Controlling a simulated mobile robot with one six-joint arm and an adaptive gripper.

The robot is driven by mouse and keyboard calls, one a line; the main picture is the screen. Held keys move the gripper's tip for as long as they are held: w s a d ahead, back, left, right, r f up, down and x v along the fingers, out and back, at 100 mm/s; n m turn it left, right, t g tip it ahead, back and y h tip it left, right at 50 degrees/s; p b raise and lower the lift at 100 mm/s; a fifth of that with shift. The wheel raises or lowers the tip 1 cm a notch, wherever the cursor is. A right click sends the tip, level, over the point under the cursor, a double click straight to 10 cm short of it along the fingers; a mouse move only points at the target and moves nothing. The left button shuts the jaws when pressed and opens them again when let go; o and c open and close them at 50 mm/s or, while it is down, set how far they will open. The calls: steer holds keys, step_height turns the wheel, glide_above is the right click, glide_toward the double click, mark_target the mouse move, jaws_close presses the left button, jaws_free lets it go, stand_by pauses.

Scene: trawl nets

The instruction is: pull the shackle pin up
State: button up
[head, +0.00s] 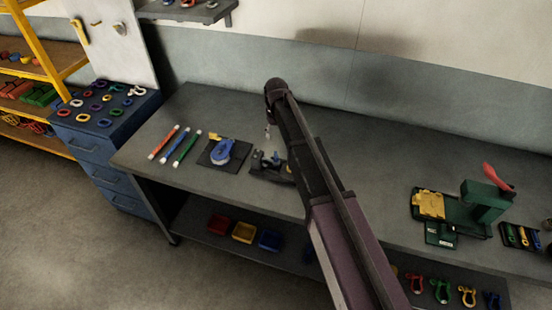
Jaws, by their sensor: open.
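My arm reaches from the bottom right up over the bench and ends in a dark rounded joint. My gripper cannot be made out; the arm seems to hide it. A dark fixture (266,167) sits on the bench just left of the arm, partly covered by it. A small pale upright piece (267,131) shows above it, below the rounded joint; I cannot tell whether it is the shackle pin. No shackle can be clearly made out in the fixture. Several coloured shackles, such as a green one (441,291), lie on the lower shelf at the right.
The grey bench (375,175) has free room right of my arm. A blue tool on a black plate (210,161) and three coloured sticks (174,144) lie left of the fixture. A green press (485,203) stands at the right. A blue cabinet (100,150) adjoins the bench's left end.

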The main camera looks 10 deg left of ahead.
mark_target(276, 154)
steer(key=shift+f+b, duration=5.85)
steer(key=shift+f, duration=0.25)
jaws_close()
